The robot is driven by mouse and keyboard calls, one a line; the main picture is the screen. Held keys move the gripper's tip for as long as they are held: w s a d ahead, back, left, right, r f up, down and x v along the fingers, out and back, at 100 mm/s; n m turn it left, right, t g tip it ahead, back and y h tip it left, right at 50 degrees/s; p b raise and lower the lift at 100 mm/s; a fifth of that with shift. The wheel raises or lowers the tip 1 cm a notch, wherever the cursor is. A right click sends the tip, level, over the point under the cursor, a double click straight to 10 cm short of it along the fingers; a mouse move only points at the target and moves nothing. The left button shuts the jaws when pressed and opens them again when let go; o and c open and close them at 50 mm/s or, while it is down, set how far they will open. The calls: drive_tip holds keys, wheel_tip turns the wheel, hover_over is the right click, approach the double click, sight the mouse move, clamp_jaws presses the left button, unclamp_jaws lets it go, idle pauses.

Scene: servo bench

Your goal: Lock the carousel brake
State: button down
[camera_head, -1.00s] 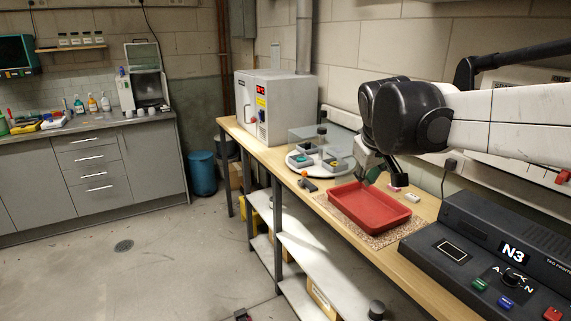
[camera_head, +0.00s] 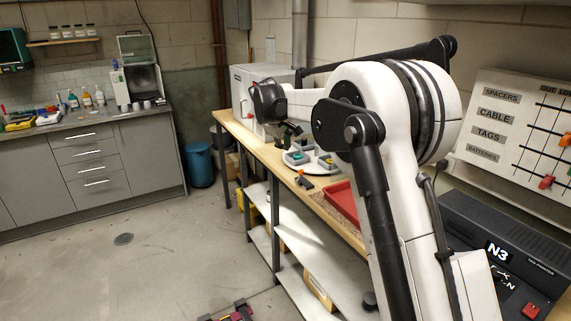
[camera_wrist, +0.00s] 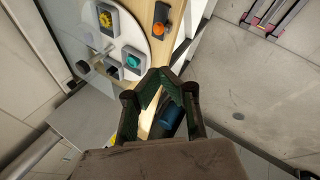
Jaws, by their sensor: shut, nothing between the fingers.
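The carousel (camera_head: 318,166) is a round white turntable with grey bins on the wooden bench; it also shows at upper left in the wrist view (camera_wrist: 125,30). A small dark device with an orange knob, apparently the brake (camera_head: 304,181), sits beside it near the bench's front edge. In the wrist view this brake (camera_wrist: 161,18) is at the top, with a black lever. My gripper (camera_head: 289,138) is above the bench, near the carousel's far side. In the wrist view my gripper (camera_wrist: 157,74) is shut and empty, with its tips apart from the brake and carousel.
A red tray (camera_head: 340,203) lies nearer on the bench, partly hidden by my arm. A white oven-like box (camera_head: 247,88) stands beyond the carousel. The bench's front edge drops to shelves (camera_head: 297,250) and open floor. A dark blue object (camera_wrist: 171,115) shows beyond my fingers.

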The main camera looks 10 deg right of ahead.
drive_tip(key=p+x, duration=0.1)
drive_tip(key=x, duration=1.3)
drive_tip(key=shift+s+d, duration=0.3)
drive_tip(key=shift+s, duration=0.05)
drive_tip(key=shift+f, duration=0.1)
